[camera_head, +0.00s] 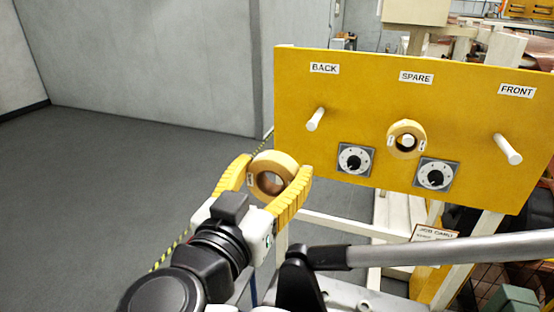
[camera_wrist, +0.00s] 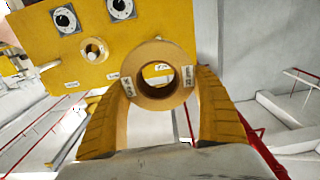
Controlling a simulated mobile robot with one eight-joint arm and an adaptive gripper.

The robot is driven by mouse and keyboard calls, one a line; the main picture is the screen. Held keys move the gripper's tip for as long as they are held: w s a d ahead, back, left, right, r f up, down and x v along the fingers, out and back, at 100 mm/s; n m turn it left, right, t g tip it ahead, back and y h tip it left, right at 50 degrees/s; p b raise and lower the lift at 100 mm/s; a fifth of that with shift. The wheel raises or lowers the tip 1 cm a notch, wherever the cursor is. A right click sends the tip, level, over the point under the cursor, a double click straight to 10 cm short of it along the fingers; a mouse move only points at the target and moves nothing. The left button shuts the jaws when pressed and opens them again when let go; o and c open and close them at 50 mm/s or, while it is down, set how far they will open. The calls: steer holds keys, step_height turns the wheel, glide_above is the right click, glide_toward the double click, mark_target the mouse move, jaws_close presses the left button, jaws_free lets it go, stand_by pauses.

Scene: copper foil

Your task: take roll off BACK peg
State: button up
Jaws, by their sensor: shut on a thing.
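My gripper (camera_head: 262,190) is shut on a tan tape roll (camera_head: 282,163), with one yellow finger on each side of it. The roll is held in the air to the left of the yellow board (camera_head: 455,90), apart from the pegs. In the wrist view the roll (camera_wrist: 160,93) sits between the fingers, its hole open and two small labels on its face. The BACK peg (camera_head: 316,119) is bare, below the BACK label (camera_head: 324,68). A second roll (camera_head: 396,138) hangs on the SPARE peg (camera_head: 408,142). The FRONT peg (camera_head: 508,149) is bare.
Two dials, one left (camera_head: 354,159) and one right (camera_head: 436,173), sit on the board below the pegs. A grey rail (camera_head: 450,249) crosses the lower right. A white frame stands under the board. The grey floor (camera_head: 110,180) at left is clear.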

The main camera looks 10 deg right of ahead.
mark_target(262, 188)
steer(key=shift+v, duration=2.35)
